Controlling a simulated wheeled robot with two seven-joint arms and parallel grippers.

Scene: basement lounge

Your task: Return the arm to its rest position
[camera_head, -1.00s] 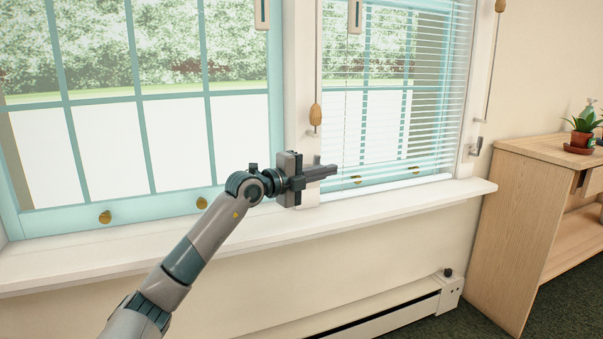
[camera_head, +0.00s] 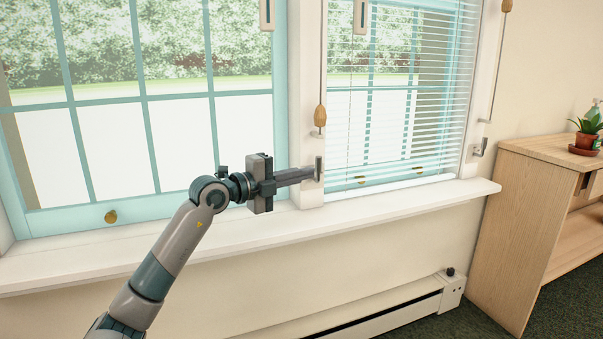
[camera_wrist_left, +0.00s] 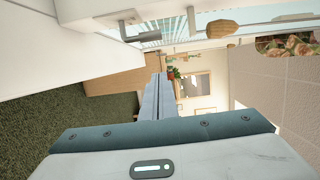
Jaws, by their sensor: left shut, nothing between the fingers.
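My left arm comes in from the lower left in the head view and reaches across in front of the window sill. Its gripper (camera_head: 312,174) is shut and empty, with the fingers pointing right. The fingertips overlap the small dark cleat (camera_head: 319,168) on the white post between the two windows; I cannot tell whether they touch it. In the left wrist view the two fingers (camera_wrist_left: 160,82) lie together with nothing between them, and a cleat (camera_wrist_left: 138,28) shows beyond them on the upper left. My right gripper is in neither view.
The white window sill (camera_head: 400,205) runs behind and below the arm. Wooden pull knobs (camera_head: 320,116) hang on cords by the blinds. A baseboard heater (camera_head: 400,308) is below. A wooden cabinet (camera_head: 525,225) with a potted plant (camera_head: 587,130) stands at right.

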